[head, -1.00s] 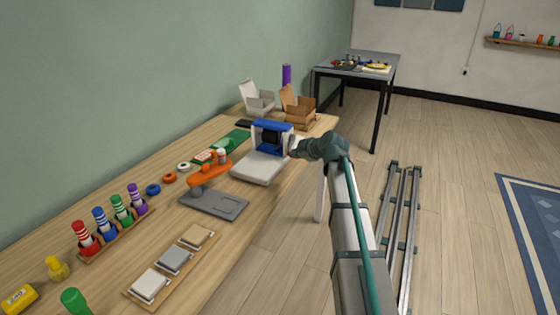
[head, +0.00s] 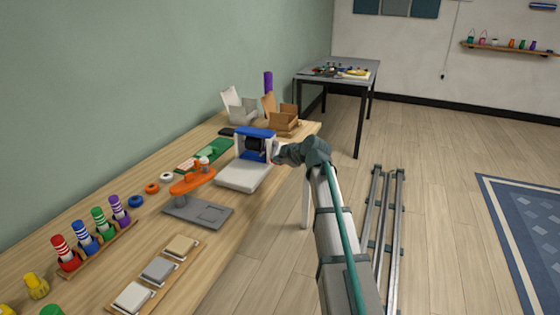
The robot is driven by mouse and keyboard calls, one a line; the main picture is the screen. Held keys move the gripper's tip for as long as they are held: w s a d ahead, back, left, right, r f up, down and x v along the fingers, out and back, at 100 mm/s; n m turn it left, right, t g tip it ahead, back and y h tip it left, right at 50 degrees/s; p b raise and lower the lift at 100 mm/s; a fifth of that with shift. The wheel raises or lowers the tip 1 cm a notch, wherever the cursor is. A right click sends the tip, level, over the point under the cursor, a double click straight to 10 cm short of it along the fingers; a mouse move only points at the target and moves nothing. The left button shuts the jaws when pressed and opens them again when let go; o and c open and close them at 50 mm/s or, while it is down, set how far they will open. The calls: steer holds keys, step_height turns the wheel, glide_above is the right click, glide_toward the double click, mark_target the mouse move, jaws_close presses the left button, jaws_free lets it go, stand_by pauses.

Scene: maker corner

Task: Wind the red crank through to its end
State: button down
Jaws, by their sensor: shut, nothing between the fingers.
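The machine with a white base (head: 245,175) and a blue top (head: 256,132) stands on the wooden bench, with a dark part inside its frame. The red crank cannot be made out clearly; my gripper covers the machine's right side, where a crank could be hidden. My gripper (head: 281,157) is shut and empty, close against that right side. Whether it touches the machine or a crank cannot be told from here.
An orange-armed device on a grey base (head: 198,211) stands nearer on the bench (head: 160,228). Open cardboard boxes (head: 284,122) and a purple cylinder (head: 268,82) are behind the machine. A rack of striped bottles (head: 101,247) is at left.

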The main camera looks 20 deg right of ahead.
steer(key=a+v, duration=0.1)
steer(key=v, duration=1)
steer(key=shift+s+a+r+p, duration=0.3)
steer(key=shift+s+r+p, duration=0.05)
steer(key=shift+s, duration=0.15)
